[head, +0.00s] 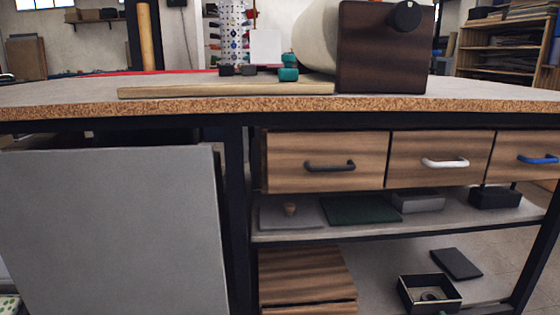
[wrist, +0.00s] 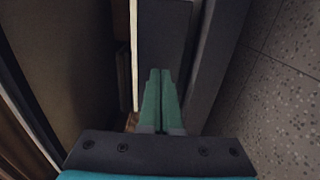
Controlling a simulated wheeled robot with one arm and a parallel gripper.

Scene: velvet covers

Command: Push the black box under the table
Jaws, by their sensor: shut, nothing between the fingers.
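A small open black box (head: 437,301) with a light inside and a dark object in it sits low under the table (head: 200,107), at the bottom right of the head view. A second, closed dark box (head: 495,199) stands on the middle shelf at the right. I cannot tell which one the task means. My gripper (wrist: 160,72) shows in the wrist view with its green fingers shut and empty. The fingers lie over a dark flat surface (wrist: 162,35) with a pale strip along its left side. I cannot tell what that surface belongs to, or whether they touch it.
Dark table legs (head: 236,220) frame the shelves, below wooden drawers (head: 325,162). A large grey panel (head: 115,235) fills the left side. A wooden box (head: 305,280) and a dark flat piece (head: 457,263) lie low. Speckled floor (wrist: 275,100) is clear at the wrist view's right.

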